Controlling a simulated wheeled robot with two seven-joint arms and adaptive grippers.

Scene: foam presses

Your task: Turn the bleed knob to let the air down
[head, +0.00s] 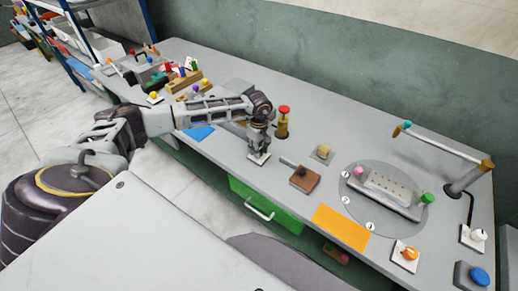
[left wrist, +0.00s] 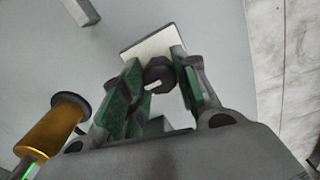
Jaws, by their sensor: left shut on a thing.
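A small dark knob (left wrist: 158,74) with a white pointer mark sits on a square white plate (left wrist: 146,44). The plate also shows in the head view (head: 256,161), near the bench's front edge, where the knob is hidden by my gripper. My left gripper (head: 260,149) points down over the plate. In the left wrist view its green-padded fingers (left wrist: 158,82) stand on both sides of the knob, shut on it. My right gripper is not in view.
A brass cylinder with a red top (head: 283,122) stands close behind the gripper. Farther right are a round grey plate (head: 352,190), an orange knob (head: 408,254), a white knob (head: 478,235) and a blue button (head: 479,276).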

